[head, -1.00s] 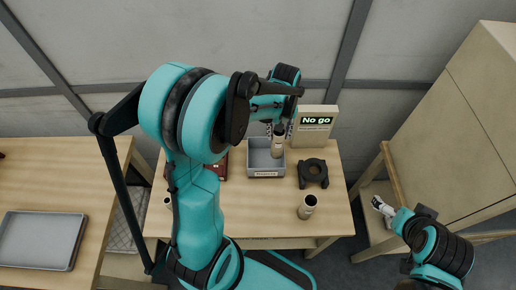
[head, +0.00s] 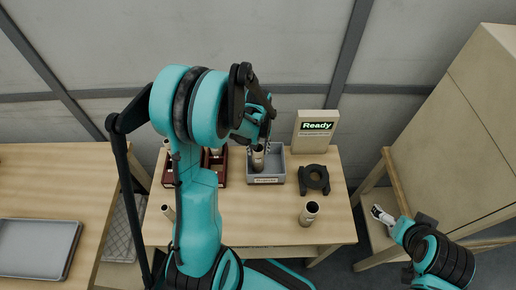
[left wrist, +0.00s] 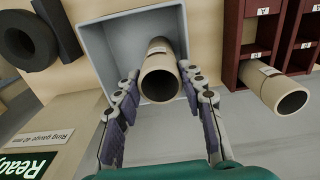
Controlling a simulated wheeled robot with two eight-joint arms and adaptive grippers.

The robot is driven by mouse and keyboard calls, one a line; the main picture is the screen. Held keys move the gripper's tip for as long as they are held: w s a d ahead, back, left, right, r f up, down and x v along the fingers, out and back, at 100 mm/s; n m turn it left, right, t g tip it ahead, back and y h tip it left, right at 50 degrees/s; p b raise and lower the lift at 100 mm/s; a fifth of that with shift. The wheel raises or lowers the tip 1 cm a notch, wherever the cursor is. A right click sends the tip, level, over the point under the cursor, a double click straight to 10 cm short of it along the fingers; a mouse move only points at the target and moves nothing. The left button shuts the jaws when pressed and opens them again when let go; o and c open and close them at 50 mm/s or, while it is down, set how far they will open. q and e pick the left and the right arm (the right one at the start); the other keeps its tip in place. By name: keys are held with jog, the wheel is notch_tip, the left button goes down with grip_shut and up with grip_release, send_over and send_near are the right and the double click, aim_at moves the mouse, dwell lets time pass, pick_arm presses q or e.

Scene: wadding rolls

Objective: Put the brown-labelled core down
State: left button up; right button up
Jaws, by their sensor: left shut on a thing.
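My left gripper (head: 264,143) is shut on a tan cardboard core (head: 258,158) over the grey tray (head: 265,181). In the left wrist view, the held core (left wrist: 160,78) has its open end toward the camera, between the two fingers (left wrist: 160,108). It reaches inside the walls of the grey tray (left wrist: 98,50); whether it touches the floor cannot be told. A pale band shows on it, but its label colour is not clear. My right gripper (head: 381,214) is far right, away from the cores; its jaws are too small to read.
A sign (head: 317,126) reads "Ready". Dark red racks (head: 212,170) holding cores stand left. A loose core (head: 168,211) shows near the left edge.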

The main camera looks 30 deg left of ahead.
pick_arm(q)
jog(key=shift+f+b, duration=0.4)
jog(key=shift+f, duration=0.05)
jog(key=o, duration=0.9)
jog(key=shift+r, duration=0.1)
jog(key=shift+c, duration=0.2)
jog(key=shift+r, duration=0.1)
jog(key=shift+r+p, duration=0.25)
jog(key=shift+p, duration=0.2)
notch_tip(320, 180, up, 12)
jog(key=p, duration=0.3)
jog(key=s+d+r+m+t, duration=0.6)
jog(key=s+d+r+t, duration=0.1)
jog(key=s+d, duration=0.3)
jog(key=shift+s+d+r+m, duration=0.3)
jog(key=shift+s+d+r, duration=0.1)
jog(key=shift+d+r, duration=0.2)
